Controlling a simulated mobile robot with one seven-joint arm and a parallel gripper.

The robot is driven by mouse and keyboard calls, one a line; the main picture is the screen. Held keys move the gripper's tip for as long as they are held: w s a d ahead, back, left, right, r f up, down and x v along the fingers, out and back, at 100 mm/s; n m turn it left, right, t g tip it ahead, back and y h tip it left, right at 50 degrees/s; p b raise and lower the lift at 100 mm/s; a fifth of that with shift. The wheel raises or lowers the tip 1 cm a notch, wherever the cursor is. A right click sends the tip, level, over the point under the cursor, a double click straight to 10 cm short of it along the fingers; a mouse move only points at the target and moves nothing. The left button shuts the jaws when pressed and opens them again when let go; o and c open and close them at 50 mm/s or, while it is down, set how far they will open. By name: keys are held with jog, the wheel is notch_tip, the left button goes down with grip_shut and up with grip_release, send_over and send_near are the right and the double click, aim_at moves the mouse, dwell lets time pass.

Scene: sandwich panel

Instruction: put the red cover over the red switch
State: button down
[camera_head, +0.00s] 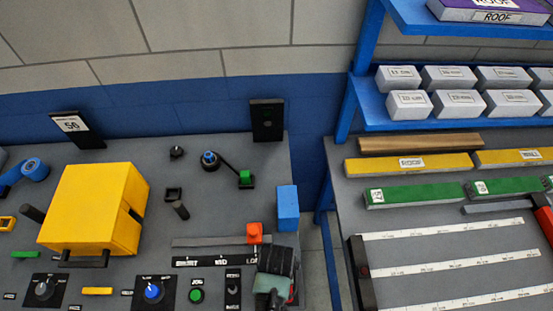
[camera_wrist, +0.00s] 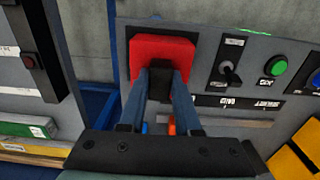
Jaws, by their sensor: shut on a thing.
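The red cover (camera_wrist: 162,48) is a broad red block at the top middle of the wrist view, over a black plate on the grey panel. A dark tab (camera_wrist: 160,84) sits at its near edge. My gripper (camera_wrist: 161,76) is shut on this tab, with one blue-grey finger on each side. In the head view my gripper (camera_head: 275,283) is at the panel's lower right corner, and only a sliver of red shows beside it. I cannot see the red switch; the cover and gripper hide that spot. I cannot tell whether the cover is fully down.
A toggle (camera_wrist: 229,72) and a green button (camera_wrist: 278,66) lie right of the cover in the wrist view. An orange slider knob (camera_head: 254,232) and a blue block (camera_head: 287,207) stand close behind my gripper. A yellow box (camera_head: 92,209) stands at left.

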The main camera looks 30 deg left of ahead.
jog(key=c, duration=0.5)
grip_release()
jog(key=shift+r, duration=0.1)
notch_tip(320, 180, up, 8)
jog(key=p, duration=0.9)
jog(key=shift+r, duration=0.25)
jog(key=shift+f, duration=0.1)
